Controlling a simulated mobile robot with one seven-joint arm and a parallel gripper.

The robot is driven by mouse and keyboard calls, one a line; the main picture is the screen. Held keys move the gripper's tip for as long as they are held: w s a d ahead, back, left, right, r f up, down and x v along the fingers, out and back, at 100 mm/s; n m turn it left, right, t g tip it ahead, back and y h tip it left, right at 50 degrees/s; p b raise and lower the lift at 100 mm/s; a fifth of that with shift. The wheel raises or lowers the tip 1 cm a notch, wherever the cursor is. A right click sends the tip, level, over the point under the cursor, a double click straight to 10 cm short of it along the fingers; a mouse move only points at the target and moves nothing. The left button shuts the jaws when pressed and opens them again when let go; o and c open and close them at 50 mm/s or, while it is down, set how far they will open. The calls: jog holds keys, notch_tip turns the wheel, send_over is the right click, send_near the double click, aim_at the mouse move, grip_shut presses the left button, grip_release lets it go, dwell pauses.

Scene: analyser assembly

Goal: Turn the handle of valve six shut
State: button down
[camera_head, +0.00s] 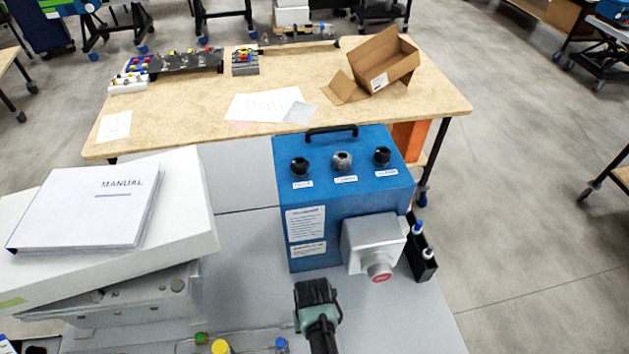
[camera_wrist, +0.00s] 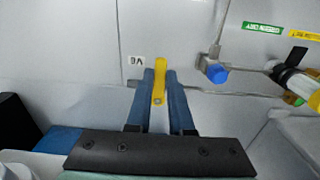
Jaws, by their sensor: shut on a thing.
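The yellow handle of valve six (camera_wrist: 160,80) is in the middle of the wrist view, lying lengthwise between the two blue fingers of my gripper (camera_wrist: 161,76). The fingers are shut on its sides, and its lower end shows between them. A small label (camera_wrist: 135,60), reading V6 upside down, is on the pale panel left of the handle. In the head view my wrist (camera_head: 317,308) is at the bottom centre, in front of the blue box. My fingertips and the yellow handle cannot be made out there.
A blue knob (camera_wrist: 216,73) on a metal fitting is right of the handle, with a yellow and black fitting (camera_wrist: 298,80) farther right. In the head view, a blue box (camera_head: 348,205) stands behind my wrist. A manual (camera_head: 85,208) lies on a white case at left.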

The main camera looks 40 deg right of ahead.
jog(key=c, duration=0.8)
grip_release()
jog(key=shift+r, duration=0.15)
notch_tip(320, 180, up, 13)
jog(key=shift+b, duration=0.35)
